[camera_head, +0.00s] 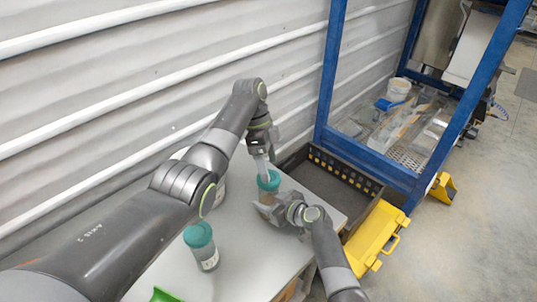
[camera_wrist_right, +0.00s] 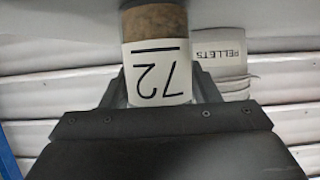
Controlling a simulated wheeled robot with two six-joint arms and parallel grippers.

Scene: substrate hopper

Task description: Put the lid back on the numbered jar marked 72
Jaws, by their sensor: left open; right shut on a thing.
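The jar marked 72 (camera_wrist_right: 158,70) has a white number label and brown contents, and appears upside down in the right wrist view. My right gripper (camera_head: 268,205) is shut on it at the table's far end. A teal lid (camera_head: 269,181) shows at the top of this jar in the head view; I cannot tell whether it is fully seated. My left gripper (camera_head: 263,165) is open, just above and at the lid, pointing down.
Another teal-lidded jar (camera_head: 202,246) stands nearer on the grey table (camera_head: 240,255). A container labelled PELLETS (camera_wrist_right: 220,55) is behind the held jar. A green object (camera_head: 165,295) lies at the near edge. A black crate (camera_head: 335,172) and yellow object (camera_head: 375,238) are beyond the table.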

